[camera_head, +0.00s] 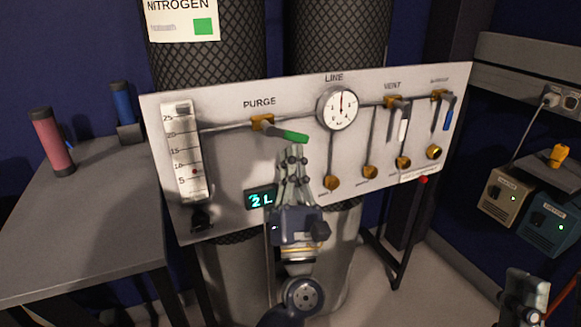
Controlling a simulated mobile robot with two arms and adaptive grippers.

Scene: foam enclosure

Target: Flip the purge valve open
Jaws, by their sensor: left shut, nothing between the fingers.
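The purge valve has a brass body (262,123) under the PURGE label on the white panel. Its green handle (291,135) points right and slightly down, roughly along the pipe. My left gripper (293,151) is shut and empty, with its fingertips just below the green handle. I cannot tell whether they touch it. My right gripper (526,290) shows only in part at the bottom right, far from the valve.
The panel (230,170) also holds a flow tube (184,150), a LINE gauge (340,108), a display reading 2L (260,198), several brass knobs and white and blue valve handles at right. Dark cylinders stand behind. A grey table (85,225) is at left.

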